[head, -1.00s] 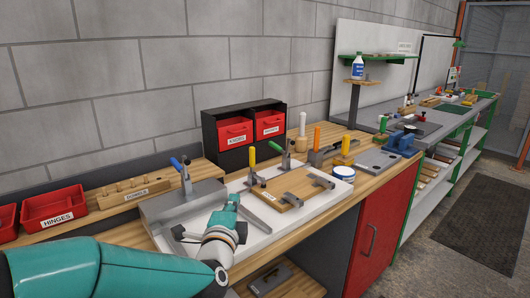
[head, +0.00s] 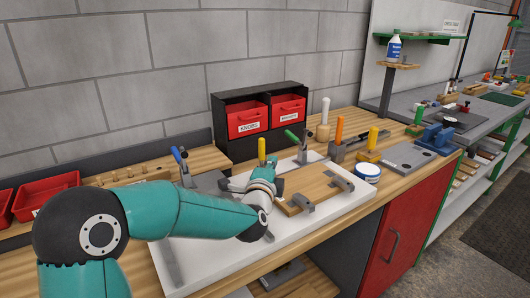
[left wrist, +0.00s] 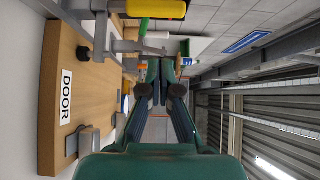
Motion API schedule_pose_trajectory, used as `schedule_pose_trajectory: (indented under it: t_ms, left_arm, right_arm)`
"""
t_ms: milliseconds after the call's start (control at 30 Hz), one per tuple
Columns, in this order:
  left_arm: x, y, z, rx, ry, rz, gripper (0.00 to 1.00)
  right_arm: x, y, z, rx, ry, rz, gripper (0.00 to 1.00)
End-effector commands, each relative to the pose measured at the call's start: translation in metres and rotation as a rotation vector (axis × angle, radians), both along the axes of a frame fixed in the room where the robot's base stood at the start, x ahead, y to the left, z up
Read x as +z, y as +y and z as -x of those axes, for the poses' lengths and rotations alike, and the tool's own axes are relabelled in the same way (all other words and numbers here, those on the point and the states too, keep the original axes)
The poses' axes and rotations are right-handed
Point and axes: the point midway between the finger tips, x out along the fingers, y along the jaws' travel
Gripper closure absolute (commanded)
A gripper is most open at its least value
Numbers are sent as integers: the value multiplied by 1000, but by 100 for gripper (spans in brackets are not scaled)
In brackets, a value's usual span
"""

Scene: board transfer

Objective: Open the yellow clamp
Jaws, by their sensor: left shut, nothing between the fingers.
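The yellow clamp's handle (head: 262,149) stands upright behind the wooden board (head: 318,190) on the white tray. Its lower part is hidden behind my left gripper (head: 272,163) in the head view. In the left wrist view the yellow handle (left wrist: 158,9) lies across the top edge, beside and apart from the fingers. My left gripper (left wrist: 160,70) is shut and empty there. The board, labelled DOOR (left wrist: 66,98), fills the left side of that view. My right gripper is not in view.
A green-handled clamp (head: 292,137) stands just right of the yellow one, and a blue-handled clamp (head: 177,156) stands to the left. Grey brackets (head: 299,202) sit at the board's front. Red drawers (head: 248,119) stand behind. The white tray's front (head: 215,255) is clear.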

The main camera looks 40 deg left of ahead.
Motion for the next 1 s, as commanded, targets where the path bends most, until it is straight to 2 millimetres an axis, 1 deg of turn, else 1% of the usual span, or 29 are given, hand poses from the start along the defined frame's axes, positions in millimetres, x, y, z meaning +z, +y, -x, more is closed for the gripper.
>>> schedule_pose_trajectory:
  t_ms: [33, 133, 233, 400, 533, 833, 1000]
  left_arm:
    - [1, 5, -11, 2, 1, 0, 100]
    - [0, 14, -26, 3, 1, 0, 100]
    - [0, 30, -30, 5, 1, 0, 100]
    - [0, 44, -36, 2, 0, 0, 100]
    - [0, 47, -37, 1, 0, 1, 100]
    - [0, 48, -37, 1, 0, 1, 100]
    - [3, 49, -37, 1, 6, 13, 100]
  right_arm:
    - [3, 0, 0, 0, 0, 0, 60]
    - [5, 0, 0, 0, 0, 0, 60]
    - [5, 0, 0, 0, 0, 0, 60]
    - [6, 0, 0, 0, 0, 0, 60]
    - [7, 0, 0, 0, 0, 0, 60]
    - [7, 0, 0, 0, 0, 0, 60]
    - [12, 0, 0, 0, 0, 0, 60]
